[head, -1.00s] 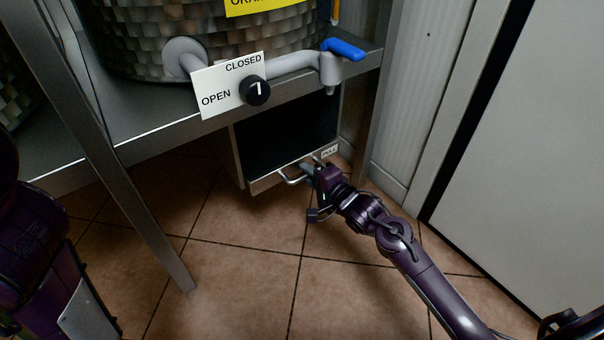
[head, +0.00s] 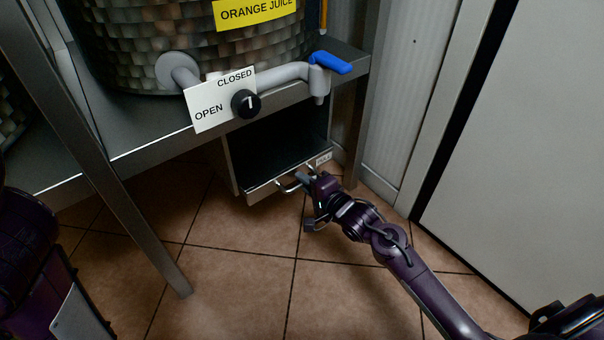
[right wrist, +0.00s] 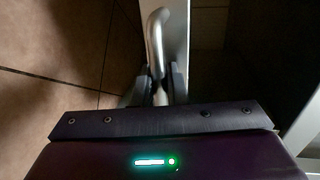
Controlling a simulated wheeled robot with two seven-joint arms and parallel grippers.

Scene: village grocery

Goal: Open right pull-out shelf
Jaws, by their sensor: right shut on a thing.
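The right pull-out shelf (head: 262,187) is a dark open-topped box with a pale metal front edge, hanging under the counter. It stands part-way out, and its inside looks dark and empty. Its curved metal handle (head: 288,187) sits on the front edge, beside a small white label. My right gripper (head: 306,178) is shut on the handle near its right end. In the right wrist view the handle (right wrist: 156,40) runs down between the two fingertips (right wrist: 165,85). My left arm shows at the left edge, but its gripper does not show.
A woven barrel (head: 150,50) stands on the metal counter (head: 140,150), with a blue-handled tap (head: 330,63) and an open/closed sign (head: 207,112) above the shelf. A counter leg (head: 140,220) stands at left, a pale wall panel (head: 530,150) at right. The tiled floor in front is clear.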

